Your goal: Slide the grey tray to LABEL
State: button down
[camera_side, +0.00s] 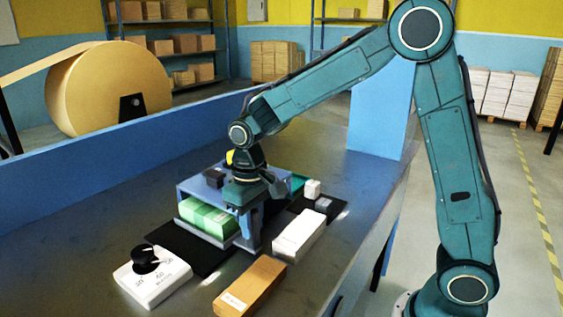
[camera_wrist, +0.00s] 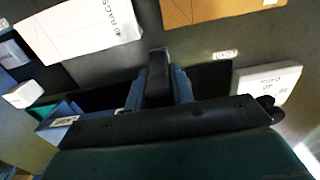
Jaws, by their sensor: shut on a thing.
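The grey tray (camera_side: 221,240) shows as a thin edge under a green box (camera_side: 204,218) on a dark track (camera_side: 178,240), beneath a blue-grey frame (camera_side: 203,187). My gripper (camera_side: 251,240) points down at the frame's front, by the right end of the tray's visible edge. In the wrist view my gripper (camera_wrist: 160,90) has its two blue-grey fingers closed around a dark upright piece (camera_wrist: 158,62), likely the tray's handle. My gripper and the frame hide most of the tray. A small white plate (camera_wrist: 226,53) lies beside the track; its lettering is too small to read.
A white dial block (camera_side: 160,283) with a black knob (camera_side: 146,257) stands front left. A brown box (camera_side: 249,287) and a white box (camera_side: 299,233) lie in front of the track. Small white (camera_side: 313,188) and grey (camera_side: 323,204) blocks sit right. A blue wall (camera_side: 100,167) runs behind.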

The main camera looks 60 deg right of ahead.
jog(key=d, duration=1.6)
jog(key=shift+d, duration=0.3)
jog(key=c, duration=1.3)
grip_release()
jog(key=shift+d, duration=0.15)
jog(key=shift+o, duration=0.5)
jog(key=shift+r, duration=0.1)
jog(key=shift+r, duration=0.2)
notch_tip(320, 180, up, 13)
jog(key=shift+r, duration=0.15)
